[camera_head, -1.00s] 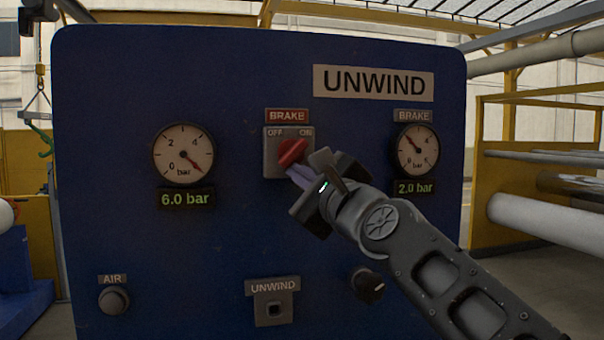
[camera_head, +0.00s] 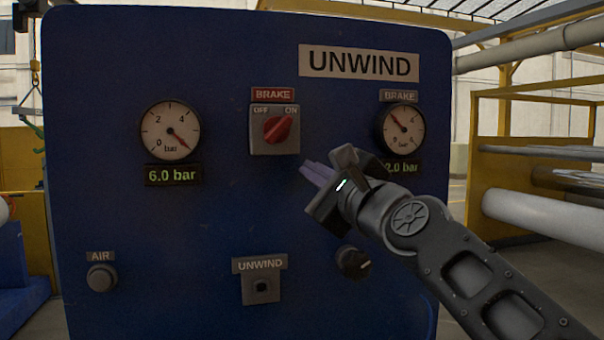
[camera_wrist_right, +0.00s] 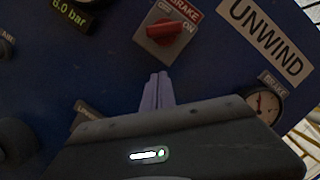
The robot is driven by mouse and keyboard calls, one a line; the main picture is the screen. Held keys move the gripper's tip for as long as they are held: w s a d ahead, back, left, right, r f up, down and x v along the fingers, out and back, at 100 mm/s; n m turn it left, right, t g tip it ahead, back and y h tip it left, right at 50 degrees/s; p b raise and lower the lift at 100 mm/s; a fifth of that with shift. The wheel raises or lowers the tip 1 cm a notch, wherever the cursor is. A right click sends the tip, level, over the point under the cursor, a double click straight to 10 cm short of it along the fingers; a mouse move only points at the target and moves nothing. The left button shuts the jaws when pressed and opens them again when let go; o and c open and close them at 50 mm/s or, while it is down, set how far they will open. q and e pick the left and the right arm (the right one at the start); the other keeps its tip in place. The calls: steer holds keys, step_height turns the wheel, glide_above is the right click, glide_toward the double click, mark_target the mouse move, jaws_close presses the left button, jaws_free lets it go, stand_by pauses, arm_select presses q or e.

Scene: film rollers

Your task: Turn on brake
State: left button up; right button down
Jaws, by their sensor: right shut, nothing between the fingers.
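The red brake knob (camera_head: 278,129) sits on a grey plate (camera_head: 256,146) marked OFF and ON on the blue panel. Its handle is tilted, with the upper end toward the ON mark at upper right. The knob also shows at the top of the right wrist view (camera_wrist_right: 160,28). My right gripper (camera_head: 306,169) is shut and empty, with its pale purple fingers below and right of the knob, apart from it. The fingers also show in the right wrist view (camera_wrist_right: 156,92). My left gripper is not in view.
The blue panel (camera_head: 110,225) carries a left gauge (camera_head: 170,131) reading 6.0 bar and a right brake gauge (camera_head: 401,127) partly by my gripper. An AIR button (camera_head: 102,278), an UNWIND socket (camera_head: 262,287) and a black knob (camera_head: 353,262) sit lower.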

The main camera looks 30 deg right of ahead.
steer(key=b+v, duration=0.1)
steer(key=v, duration=0.5)
steer(key=shift+a, duration=0.35)
steer(key=shift+s+f, duration=0.1)
steer(key=shift+f, duration=0.05)
